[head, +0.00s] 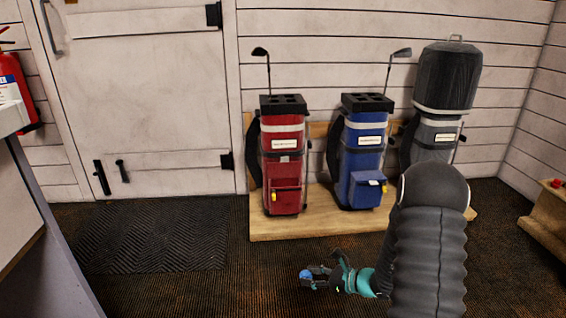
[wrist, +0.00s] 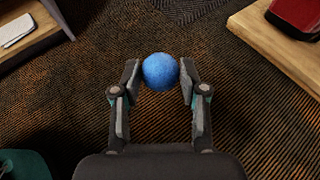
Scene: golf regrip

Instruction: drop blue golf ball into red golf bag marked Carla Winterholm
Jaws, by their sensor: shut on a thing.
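My gripper (wrist: 160,73) is shut on the blue golf ball (wrist: 160,71), which sits between the two fingertips in the wrist view. In the head view my gripper (head: 307,276) is low over the dark carpet, in front of the wooden stand. The red golf bag (head: 284,160) stands upright on the stand at its left end, with a black divided top and a white name label (head: 285,143) too small to read. The ball is apart from the bag. In the wrist view the red bag's base (wrist: 296,14) seems to show at the top right.
A blue golf bag (head: 362,160) stands beside the red one, and a hooded dark bag (head: 445,80) further right. Golf clubs rise behind the bags. The wooden stand (head: 300,226) has a raised edge. A ribbed mat (head: 155,237) lies by the white door (head: 140,95).

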